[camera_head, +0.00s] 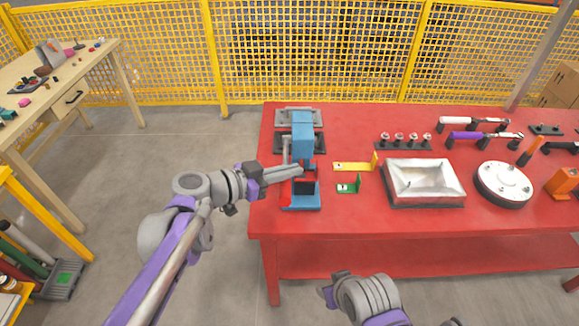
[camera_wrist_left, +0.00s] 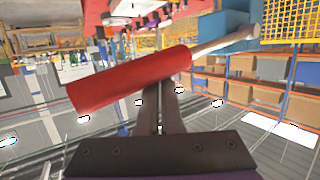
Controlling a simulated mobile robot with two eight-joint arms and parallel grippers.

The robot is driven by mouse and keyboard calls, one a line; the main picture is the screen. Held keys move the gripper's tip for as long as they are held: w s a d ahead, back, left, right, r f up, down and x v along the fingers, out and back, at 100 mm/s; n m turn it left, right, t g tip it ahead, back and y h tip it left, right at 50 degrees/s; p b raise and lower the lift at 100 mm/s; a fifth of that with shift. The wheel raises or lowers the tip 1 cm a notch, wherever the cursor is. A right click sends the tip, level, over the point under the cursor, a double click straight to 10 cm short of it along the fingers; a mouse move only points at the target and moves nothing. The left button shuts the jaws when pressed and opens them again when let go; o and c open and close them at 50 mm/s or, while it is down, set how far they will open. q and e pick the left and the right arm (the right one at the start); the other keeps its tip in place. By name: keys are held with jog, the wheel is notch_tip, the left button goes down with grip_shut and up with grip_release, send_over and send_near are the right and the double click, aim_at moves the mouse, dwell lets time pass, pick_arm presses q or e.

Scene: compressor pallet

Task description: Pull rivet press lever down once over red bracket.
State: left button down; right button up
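The blue rivet press (camera_head: 302,138) stands upright at the left end of the red table. My left gripper (camera_head: 297,172) reaches in front of the press from the left. In the left wrist view the lever's red handle (camera_wrist_left: 130,82) lies across the fingertips of my left gripper (camera_wrist_left: 160,98), and its pale rod (camera_wrist_left: 227,40) runs up to the right. The two fingers are close together; the handle crosses over both, not between them, and hides their tips. I cannot clearly make out the red bracket against the red table and behind my gripper. My right gripper (camera_head: 330,292) is low in view, its fingers unclear.
A yellow bracket (camera_head: 352,167) and a green bracket (camera_head: 349,187) lie right of the press. Farther right are a metal tray (camera_head: 424,203) and a round plate (camera_head: 503,186). A yellow mesh fence (camera_head: 310,60) stands behind.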

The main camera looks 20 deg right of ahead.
pick_arm(q)
jog(key=shift+f, duration=0.7)
